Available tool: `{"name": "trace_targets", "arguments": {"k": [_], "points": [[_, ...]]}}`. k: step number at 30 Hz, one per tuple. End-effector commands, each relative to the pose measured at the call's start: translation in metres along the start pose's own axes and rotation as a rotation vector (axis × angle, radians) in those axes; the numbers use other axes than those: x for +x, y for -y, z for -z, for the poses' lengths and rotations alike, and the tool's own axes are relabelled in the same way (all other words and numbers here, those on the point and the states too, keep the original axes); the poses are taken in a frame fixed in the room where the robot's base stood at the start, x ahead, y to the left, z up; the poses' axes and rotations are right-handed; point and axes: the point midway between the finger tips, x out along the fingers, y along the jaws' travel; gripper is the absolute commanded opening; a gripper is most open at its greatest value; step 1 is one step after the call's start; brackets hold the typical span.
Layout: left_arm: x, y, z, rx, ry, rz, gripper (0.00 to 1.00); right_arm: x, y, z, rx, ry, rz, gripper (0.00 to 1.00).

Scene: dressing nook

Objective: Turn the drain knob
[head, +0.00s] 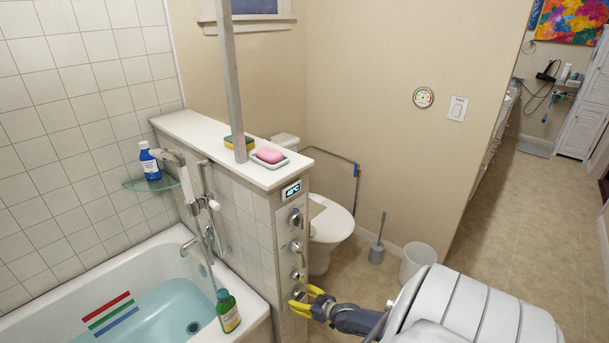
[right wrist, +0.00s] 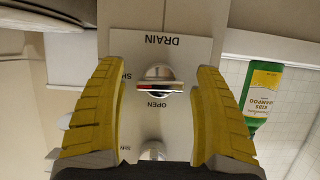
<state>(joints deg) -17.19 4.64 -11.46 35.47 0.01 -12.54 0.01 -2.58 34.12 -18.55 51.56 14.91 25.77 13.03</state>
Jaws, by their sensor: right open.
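The drain knob (right wrist: 159,86) is a chrome knob with a red mark on its handle. It sits on a pale plate (right wrist: 190,50) labelled DRAIN, OPEN and SHUT, which appears upside down in the right wrist view. My right gripper (right wrist: 160,88) has yellow fingers and is open, with one finger on each side of the knob and a visible gap to each. In the head view my right gripper (head: 313,302) is at the lowest knob on the end of the half wall, and hides part of it. My left gripper is not in view.
Several other chrome controls (head: 296,247) sit above on the half wall (head: 262,225), below a small display (head: 291,190). A green shampoo bottle (head: 227,311) stands on the rim of the bathtub (head: 255,318), which holds water. A toilet (head: 330,222) stands behind the wall.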

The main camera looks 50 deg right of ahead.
Motion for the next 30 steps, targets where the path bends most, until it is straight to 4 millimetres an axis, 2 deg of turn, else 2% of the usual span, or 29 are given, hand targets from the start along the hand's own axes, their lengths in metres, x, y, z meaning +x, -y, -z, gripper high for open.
{"name": "trace_targets", "arguments": {"k": [8,24,30], "points": [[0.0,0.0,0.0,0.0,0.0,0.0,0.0,-0.017,0.0,-0.001,0.0,0.0,0.0,0.69],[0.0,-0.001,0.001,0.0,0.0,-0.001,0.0,-0.09,0.0,-0.001,0.0,0.002,0.0,0.69],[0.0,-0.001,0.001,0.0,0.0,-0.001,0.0,-0.109,0.0,-0.001,0.0,0.002,-0.001,0.69]]}}
